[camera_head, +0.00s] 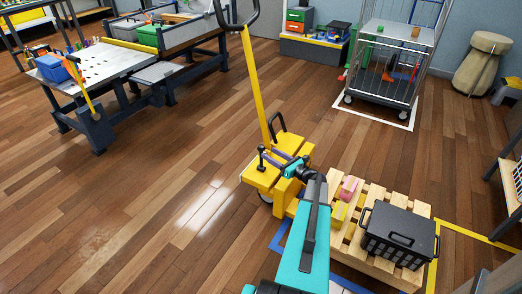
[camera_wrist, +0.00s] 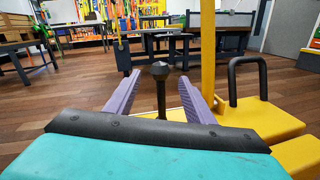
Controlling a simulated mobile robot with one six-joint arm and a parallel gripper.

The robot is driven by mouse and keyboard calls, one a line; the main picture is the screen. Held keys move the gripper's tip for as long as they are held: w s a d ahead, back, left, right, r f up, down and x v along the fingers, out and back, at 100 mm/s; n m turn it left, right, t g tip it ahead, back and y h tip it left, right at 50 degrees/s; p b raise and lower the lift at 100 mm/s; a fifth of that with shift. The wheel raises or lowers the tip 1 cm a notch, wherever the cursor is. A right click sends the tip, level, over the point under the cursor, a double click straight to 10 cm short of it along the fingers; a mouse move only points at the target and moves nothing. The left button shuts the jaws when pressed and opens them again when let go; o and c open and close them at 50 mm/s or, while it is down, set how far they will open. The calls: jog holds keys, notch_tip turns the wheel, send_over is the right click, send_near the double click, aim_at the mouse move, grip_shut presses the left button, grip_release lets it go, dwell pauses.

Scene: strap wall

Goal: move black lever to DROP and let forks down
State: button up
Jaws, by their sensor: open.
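The black lever (camera_head: 262,160) is a short post with a knob on the jack's body. In the wrist view, the black lever (camera_wrist: 161,95) stands about upright between the purple fingers of my gripper (camera_wrist: 158,82). The fingers are apart on either side, with gaps visible near the knob. My gripper (camera_head: 272,156) is open at the lever in the head view. The forks are hidden under the pallet, and no DROP marking is readable.
A black loop handle (camera_wrist: 248,82) rises right of the lever, near the tiller. The wooden pallet (camera_head: 345,245) carries a black crate (camera_head: 398,238) and pink and yellow blocks. Workbenches (camera_head: 110,65) and a wire cage trolley (camera_head: 385,70) stand farther back. Floor to the left is clear.

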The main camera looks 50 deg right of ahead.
aim_at(264, 150)
jog(key=shift+w+a, duration=0.15)
jog(key=shift+w, duration=3.2)
jog(key=shift+c, duration=0.3)
grip_shut()
